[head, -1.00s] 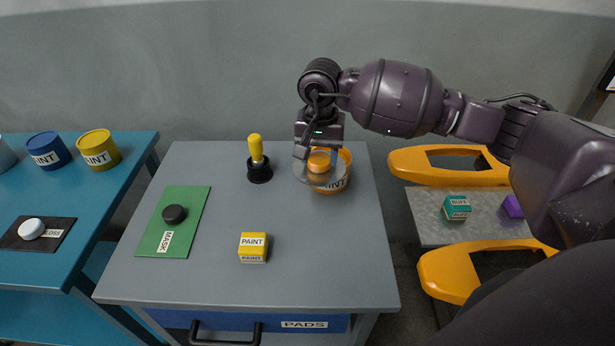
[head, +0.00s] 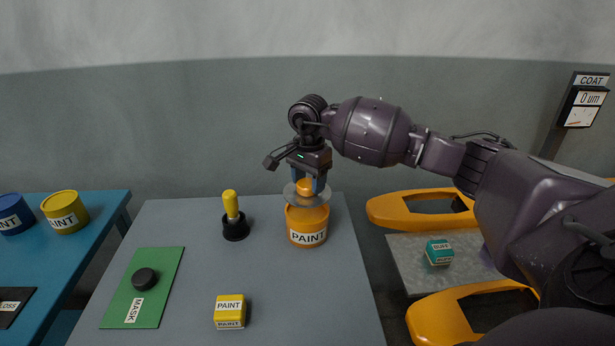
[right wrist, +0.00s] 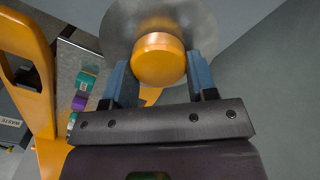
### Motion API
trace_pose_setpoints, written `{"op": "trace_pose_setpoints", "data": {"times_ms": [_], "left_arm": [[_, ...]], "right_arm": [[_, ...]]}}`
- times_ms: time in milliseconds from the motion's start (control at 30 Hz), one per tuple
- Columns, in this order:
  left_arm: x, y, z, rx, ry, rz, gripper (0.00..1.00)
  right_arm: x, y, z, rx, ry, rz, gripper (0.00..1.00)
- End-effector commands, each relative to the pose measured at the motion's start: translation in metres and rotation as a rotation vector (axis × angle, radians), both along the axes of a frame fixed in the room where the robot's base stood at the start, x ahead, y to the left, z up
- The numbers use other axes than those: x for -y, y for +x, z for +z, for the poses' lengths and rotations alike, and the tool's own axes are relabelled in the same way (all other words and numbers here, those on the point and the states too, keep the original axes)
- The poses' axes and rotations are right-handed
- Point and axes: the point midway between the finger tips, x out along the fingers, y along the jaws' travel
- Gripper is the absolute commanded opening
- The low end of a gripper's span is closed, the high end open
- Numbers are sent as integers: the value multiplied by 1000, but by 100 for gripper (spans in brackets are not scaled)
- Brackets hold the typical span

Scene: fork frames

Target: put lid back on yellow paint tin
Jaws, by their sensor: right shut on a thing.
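A yellow tin (head: 65,213) labelled PAINT stands on the blue table at the left, away from the gripper. My left gripper is not in view.
The grey table (head: 200,275) also holds a yellow-handled black tool (head: 234,222), a yellow PAINT block (head: 229,312) and a green MASK mat (head: 165,270) with a black disc (head: 144,279). A blue tin (head: 14,215) stands beside the yellow tin. A teal block (head: 438,252) lies right.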

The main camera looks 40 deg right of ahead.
Motion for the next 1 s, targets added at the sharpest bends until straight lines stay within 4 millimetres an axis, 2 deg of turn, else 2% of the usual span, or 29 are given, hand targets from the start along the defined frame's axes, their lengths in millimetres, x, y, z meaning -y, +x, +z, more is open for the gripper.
{"op": "trace_pose_setpoints", "data": {"times_ms": [500,733,1000], "left_arm": [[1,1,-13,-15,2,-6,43],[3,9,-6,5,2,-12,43],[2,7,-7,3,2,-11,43]], "right_arm": [[0,0,-43,-3,-1,2,29],[0,0,-46,1,1,2,29],[0,0,-45,1,0,2,29]]}}
